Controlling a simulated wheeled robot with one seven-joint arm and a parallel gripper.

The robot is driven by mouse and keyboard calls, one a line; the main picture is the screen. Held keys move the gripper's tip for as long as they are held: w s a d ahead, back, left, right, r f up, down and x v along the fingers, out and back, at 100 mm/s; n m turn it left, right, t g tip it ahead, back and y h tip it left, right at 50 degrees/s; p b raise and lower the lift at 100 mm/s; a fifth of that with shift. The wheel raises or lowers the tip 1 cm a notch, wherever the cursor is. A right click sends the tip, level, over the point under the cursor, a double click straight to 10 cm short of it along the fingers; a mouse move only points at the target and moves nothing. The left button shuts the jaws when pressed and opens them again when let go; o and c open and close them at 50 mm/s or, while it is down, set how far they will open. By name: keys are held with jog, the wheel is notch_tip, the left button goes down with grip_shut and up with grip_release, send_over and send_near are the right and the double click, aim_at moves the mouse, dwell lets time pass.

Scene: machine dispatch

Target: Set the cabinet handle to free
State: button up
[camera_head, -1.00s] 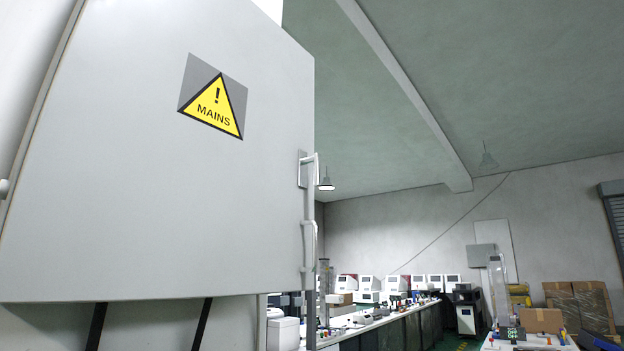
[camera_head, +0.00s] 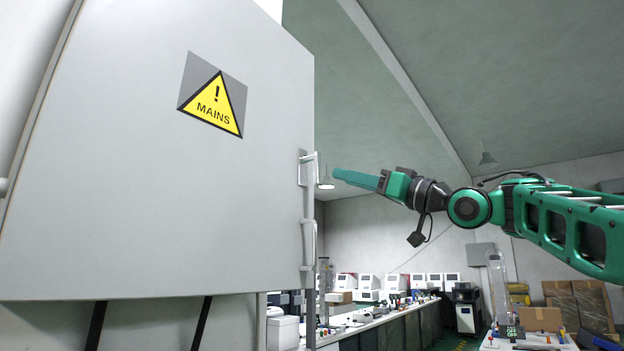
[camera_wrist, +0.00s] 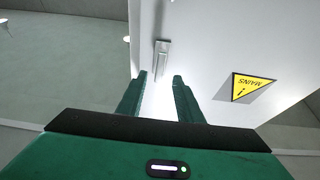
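The grey cabinet (camera_head: 150,200) fills the left of the head view, its front closed. At its right edge a pale lever-like handle (camera_head: 315,170) sits on a small plate. A second pale bar handle (camera_head: 310,240) is below it. My gripper (camera_head: 337,175) is just right of the upper handle, apart from it. In the wrist view, which looks upside down, my gripper (camera_wrist: 160,77) has two green fingers apart with nothing between them. A metal handle (camera_wrist: 162,55) lies just beyond the fingertips. I cannot tell the handle's exact setting.
A yellow MAINS sign (camera_head: 213,103) is on the cabinet front. A long workbench (camera_head: 385,318) with several machines runs behind at lower right. Cardboard boxes (camera_head: 580,305) stand at the far right. The space right of the cabinet edge around my arm looks clear.

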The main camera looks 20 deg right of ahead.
aim_at(320, 171)
jog(key=x, duration=1)
jog(key=shift+w+a+r, duration=0.1)
jog(key=shift+a, duration=0.05)
jog(key=shift+c, duration=0.4)
